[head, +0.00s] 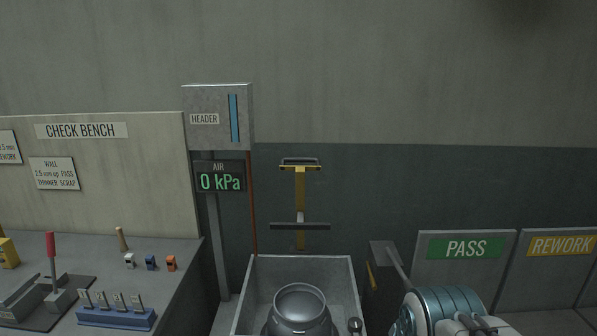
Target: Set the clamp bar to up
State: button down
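The clamp bar (284,226) is a dark horizontal bar across the lower part of a yellow upright post (300,190). A yellow crosspiece with a dark handle-like loop (300,161) tops the post, well above the bar. The bar sits above a grey open-topped box (253,290), apart from the round metal cylinder (300,303) standing in it. The cylinder's lower part is cut off by the picture edge. My gripper is not in view.
A gauge (220,178) left of the post reads AIR 0 kPa, below a HEADER box (215,100). A check bench (180,262) with levers and switches stands left. PASS (466,249) and REWORK (562,245) panels stand right. The space before the post looks clear.

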aim_at(300, 225)
jog(key=z, duration=0.05)
jog(key=k, duration=0.45)
jog(key=u, duration=0.65)
jog(key=i, duration=1.7)
jog(key=z, duration=0.65)
